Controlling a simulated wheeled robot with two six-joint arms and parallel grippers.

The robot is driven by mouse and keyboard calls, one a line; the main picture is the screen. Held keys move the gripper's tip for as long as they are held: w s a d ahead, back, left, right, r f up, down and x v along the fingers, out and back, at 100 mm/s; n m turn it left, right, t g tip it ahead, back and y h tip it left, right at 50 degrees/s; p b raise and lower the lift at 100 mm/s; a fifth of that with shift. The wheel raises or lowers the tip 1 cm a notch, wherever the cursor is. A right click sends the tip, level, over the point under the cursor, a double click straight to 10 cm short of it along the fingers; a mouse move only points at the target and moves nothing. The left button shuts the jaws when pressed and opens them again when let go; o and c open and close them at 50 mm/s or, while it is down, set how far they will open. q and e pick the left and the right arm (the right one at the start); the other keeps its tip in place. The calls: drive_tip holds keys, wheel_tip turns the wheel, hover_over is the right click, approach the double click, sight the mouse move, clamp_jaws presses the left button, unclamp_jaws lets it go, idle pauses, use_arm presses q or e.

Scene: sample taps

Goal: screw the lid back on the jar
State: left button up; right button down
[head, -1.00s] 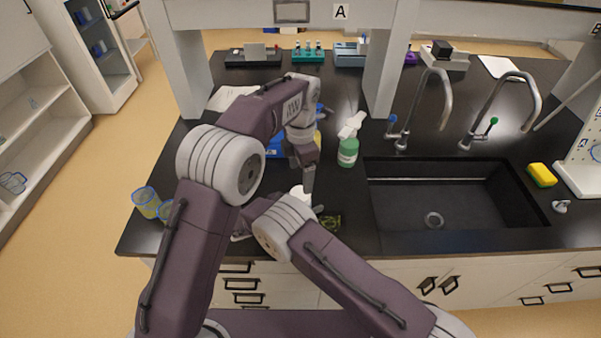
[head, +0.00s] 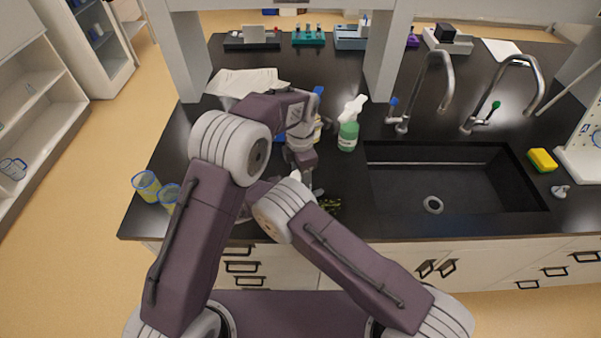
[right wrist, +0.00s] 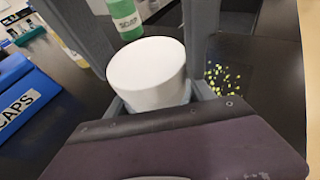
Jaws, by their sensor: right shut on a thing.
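The white lid (right wrist: 146,68) sits level over a pale, see-through jar (right wrist: 172,103) in the right wrist view. How tightly it sits cannot be told. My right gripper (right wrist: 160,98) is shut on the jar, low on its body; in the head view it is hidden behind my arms. My left gripper (head: 305,180) points down over the jar. Its two grey fingers stand on either side of the lid, very close to it, and look open. In the head view only a bit of white (head: 296,174) shows beside my left gripper.
A green spray bottle (head: 348,135) stands behind, right of my left gripper. A blue CAPS box (right wrist: 28,100) lies left. A yellow-green speckled item (head: 329,204) lies right of the jar. Two beakers (head: 147,185) stand near the left edge. The sink (head: 450,185) is right.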

use_arm(q)
drive_tip(key=c, duration=0.9)
drive_tip(key=m, duration=0.3)
drive_tip(key=o, duration=1.6)
drive_tip(key=shift+r, duration=2.3)
